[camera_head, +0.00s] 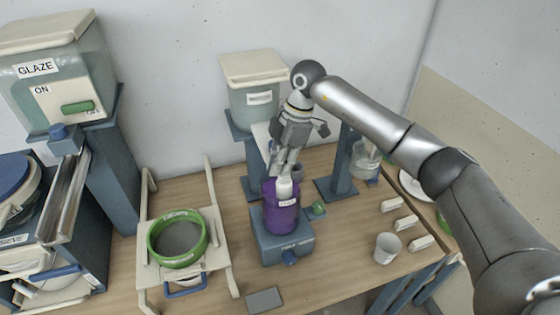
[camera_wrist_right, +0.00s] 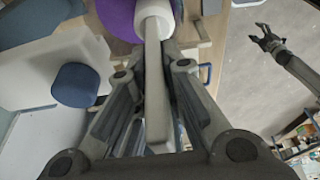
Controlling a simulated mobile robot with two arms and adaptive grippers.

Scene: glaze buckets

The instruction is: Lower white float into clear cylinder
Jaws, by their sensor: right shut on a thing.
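My right gripper (camera_head: 286,168) is shut on the narrow stem of the white float (camera_head: 284,188), above the purple-filled cylinder (camera_head: 270,217). The float's white body overlaps the cylinder's upper part in the head view; I cannot tell how deep it sits. The cylinder stands upright on a blue base (camera_head: 268,250). In the right wrist view, the pale stem runs between the fingers (camera_wrist_right: 160,48) to the round float (camera_wrist_right: 154,12), with purple (camera_wrist_right: 117,16) beside it. My left gripper (camera_wrist_right: 268,40) shows small at right in the wrist view, its fingers spread and empty.
A green-ringed sieve (camera_head: 160,258) on a cream frame stands left of the cylinder. A white cup (camera_head: 387,248) and small labelled blocks (camera_head: 405,222) are to the right. A lidded bucket (camera_head: 254,100) stands behind. A grey slab (camera_head: 263,300) lies at the front.

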